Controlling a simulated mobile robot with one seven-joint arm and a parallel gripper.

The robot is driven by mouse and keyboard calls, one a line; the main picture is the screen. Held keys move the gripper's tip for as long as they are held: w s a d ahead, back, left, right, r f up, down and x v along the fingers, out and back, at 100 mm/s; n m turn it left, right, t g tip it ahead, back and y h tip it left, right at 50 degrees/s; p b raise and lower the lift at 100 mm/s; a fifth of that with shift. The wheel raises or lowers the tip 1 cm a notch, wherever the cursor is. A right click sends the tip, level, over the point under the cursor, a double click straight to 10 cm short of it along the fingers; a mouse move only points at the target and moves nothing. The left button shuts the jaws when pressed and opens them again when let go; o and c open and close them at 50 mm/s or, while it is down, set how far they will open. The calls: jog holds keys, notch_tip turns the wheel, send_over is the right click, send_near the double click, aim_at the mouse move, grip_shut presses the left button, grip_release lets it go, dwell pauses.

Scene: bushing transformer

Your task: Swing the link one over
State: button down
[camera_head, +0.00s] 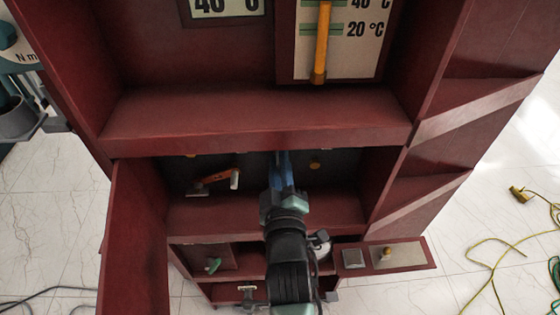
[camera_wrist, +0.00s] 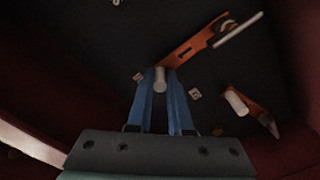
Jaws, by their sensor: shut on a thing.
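My gripper (camera_wrist: 160,88) reaches into the dark open compartment. Its two blue fingers are shut on a pale cylindrical handle (camera_wrist: 160,75) at the near end of an orange slotted link (camera_wrist: 188,50). This link slants up to the right in the wrist view, with a long white bar (camera_wrist: 238,29) at its far end. A second orange link (camera_wrist: 264,120) with a white cylindrical handle (camera_wrist: 236,102) lies to the right, apart from the fingers. In the head view one orange link (camera_head: 216,182) shows left of my gripper (camera_head: 278,160); the fingertips' contact is hidden there.
The dark red cabinet has an open door (camera_head: 135,240) at left and a shelf edge (camera_head: 260,138) above the compartment. Small number plates (camera_wrist: 195,94) sit on the back panel. Below are lower compartments and a panel with a knob (camera_head: 386,253). A yellow cable (camera_head: 490,243) lies on the floor.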

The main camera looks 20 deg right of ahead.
jog(key=shift+a, duration=0.1)
jog(key=c, duration=0.8)
grip_release()
jog(key=v, duration=1.3)
jog(key=shift+p, duration=0.3)
